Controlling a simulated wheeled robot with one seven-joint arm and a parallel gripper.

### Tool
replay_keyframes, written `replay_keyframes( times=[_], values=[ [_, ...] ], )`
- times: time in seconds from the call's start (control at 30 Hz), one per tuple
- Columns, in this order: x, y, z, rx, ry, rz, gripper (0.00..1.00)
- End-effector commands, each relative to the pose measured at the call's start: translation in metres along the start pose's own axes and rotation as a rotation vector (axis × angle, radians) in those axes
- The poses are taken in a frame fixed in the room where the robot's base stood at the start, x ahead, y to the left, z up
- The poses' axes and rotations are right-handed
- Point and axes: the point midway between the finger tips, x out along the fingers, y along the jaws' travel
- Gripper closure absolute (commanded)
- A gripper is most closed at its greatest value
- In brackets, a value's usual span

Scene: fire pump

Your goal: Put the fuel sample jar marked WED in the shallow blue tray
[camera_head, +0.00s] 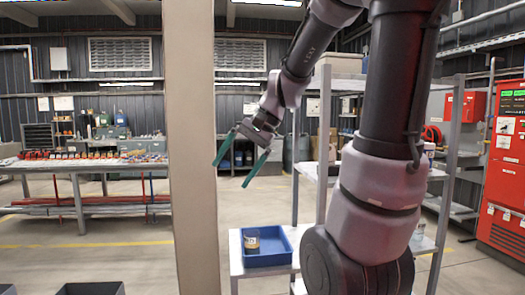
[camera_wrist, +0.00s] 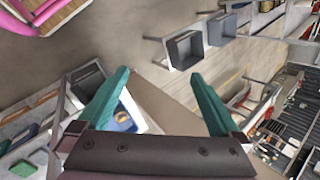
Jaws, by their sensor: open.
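A blue tray (camera_head: 266,259) sits on a low white surface (camera_head: 237,262) below the middle of the head view. One small jar (camera_head: 252,241) with a pale label and yellowish contents stands in its left part; the lettering is too small to read. My gripper (camera_head: 231,175) is open and empty, high above and slightly left of the tray, with its teal fingers spread wide. In the wrist view my gripper (camera_wrist: 160,73) shows nothing between its fingers. The tray (camera_wrist: 130,108) shows there beyond the left finger, partly hidden by it and the gripper body.
A beige pillar (camera_head: 190,140) stands just left of my gripper. A grey shelf rack (camera_head: 325,130) stands behind my arm, which hides much of it. A long workbench (camera_head: 90,165) with many items is at the left.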

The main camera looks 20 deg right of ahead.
Motion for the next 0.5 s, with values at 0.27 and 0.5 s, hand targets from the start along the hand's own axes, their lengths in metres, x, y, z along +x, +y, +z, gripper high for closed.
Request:
replay_keyframes(
  times=[0.27, 0.5],
  values=[
    [-0.052, 0.028, 0.033, -0.286, 0.305, 0.086, 0.0],
    [-0.078, 0.04, 0.043, -0.413, 0.464, 0.111, 0.0]
  ],
)
